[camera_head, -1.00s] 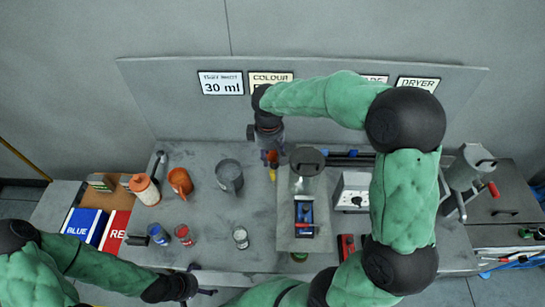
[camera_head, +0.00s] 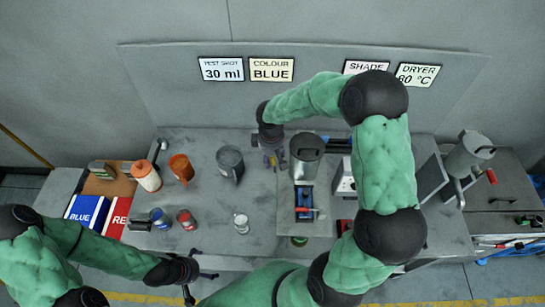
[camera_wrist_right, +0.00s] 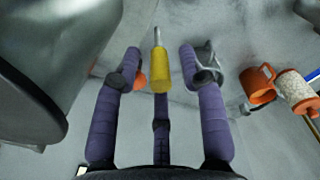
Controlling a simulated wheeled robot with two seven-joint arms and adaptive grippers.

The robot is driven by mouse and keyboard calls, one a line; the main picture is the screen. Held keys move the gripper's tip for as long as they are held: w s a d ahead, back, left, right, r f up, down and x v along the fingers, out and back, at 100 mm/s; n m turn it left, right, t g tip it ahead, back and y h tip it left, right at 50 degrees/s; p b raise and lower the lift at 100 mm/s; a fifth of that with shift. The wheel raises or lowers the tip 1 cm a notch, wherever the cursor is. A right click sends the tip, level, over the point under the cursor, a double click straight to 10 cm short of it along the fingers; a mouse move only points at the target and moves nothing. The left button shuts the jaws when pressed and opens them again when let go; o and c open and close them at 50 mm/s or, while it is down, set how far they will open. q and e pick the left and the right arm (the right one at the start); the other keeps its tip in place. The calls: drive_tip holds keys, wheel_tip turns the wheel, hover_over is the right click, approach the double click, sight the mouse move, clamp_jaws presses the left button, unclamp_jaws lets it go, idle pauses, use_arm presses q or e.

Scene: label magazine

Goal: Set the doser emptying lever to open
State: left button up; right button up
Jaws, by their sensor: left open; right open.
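The doser, with a grey lidded hopper (camera_head: 306,158), stands near the middle of the bench; its dark side fills the left of the right wrist view (camera_wrist_right: 30,95). The emptying lever shows in the right wrist view as a yellow handle (camera_wrist_right: 160,70) on a metal rod. My right gripper (camera_head: 272,160) is at the doser's left side, open, with its purple fingers on either side of the yellow handle and no clear grip on it. In the head view the gripper mostly hides the lever. My left gripper (camera_head: 196,280) is open and empty at the bench's front edge.
A grey jug (camera_head: 230,165) and orange cups (camera_head: 181,169) stand left of the doser. Small cans (camera_head: 160,218) and a pale cup (camera_head: 241,223) are nearer the front. A white dial box (camera_head: 343,180) is right of the doser, partly behind my right arm.

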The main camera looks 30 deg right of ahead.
clamp_jaws()
